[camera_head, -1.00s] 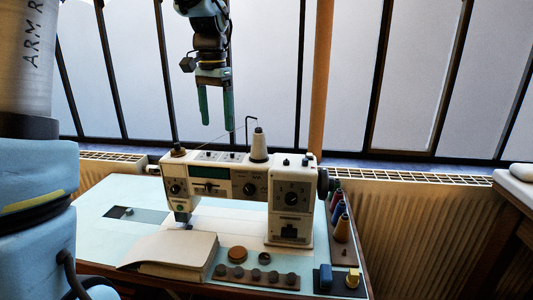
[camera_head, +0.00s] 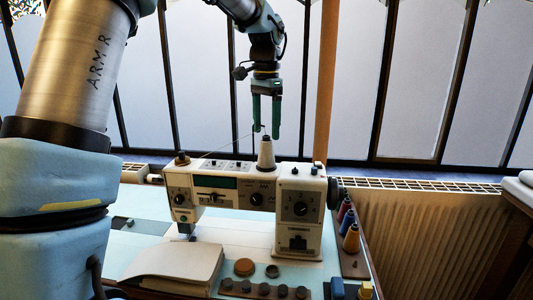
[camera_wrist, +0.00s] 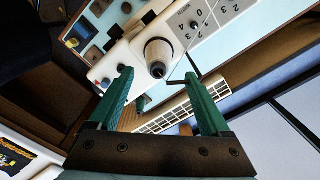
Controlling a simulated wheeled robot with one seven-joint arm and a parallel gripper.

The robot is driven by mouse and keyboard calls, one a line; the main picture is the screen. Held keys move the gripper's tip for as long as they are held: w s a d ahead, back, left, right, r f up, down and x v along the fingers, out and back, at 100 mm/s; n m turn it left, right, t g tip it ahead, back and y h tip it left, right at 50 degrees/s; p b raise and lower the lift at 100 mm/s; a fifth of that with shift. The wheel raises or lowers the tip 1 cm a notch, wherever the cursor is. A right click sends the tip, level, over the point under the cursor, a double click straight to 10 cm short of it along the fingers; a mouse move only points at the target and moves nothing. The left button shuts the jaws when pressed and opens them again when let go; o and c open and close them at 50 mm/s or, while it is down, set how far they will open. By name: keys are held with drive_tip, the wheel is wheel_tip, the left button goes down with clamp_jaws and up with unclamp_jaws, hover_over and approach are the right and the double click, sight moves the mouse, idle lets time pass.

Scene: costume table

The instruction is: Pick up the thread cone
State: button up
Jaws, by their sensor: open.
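A pale thread cone (camera_head: 266,154) stands upright on top of the white sewing machine (camera_head: 240,187), with a bent thread-guide rod beside it. My gripper (camera_head: 266,132) points down with its two green fingers just above the cone, and it is open and empty. In the wrist view the cone (camera_wrist: 158,52) lies ahead of and between the fingers of my gripper (camera_wrist: 166,82). A thin thread runs off to the left from the rod. The fingers do not visibly touch the cone.
Coloured thread spools (camera_head: 350,238) stand right of the machine. An open book (camera_head: 175,264), a round brown disc (camera_head: 244,267) and a strip of bobbins lie in front. A radiator (camera_head: 420,230) and windows are behind.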

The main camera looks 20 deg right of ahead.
sight(266, 136)
drive_tip(key=shift+s+a+f+p, duration=0.15)
drive_tip(key=shift+f+p, duration=0.3)
drive_tip(key=shift+f, duration=1.55)
drive_tip(key=shift+c, duration=0.3)
clamp_jaws()
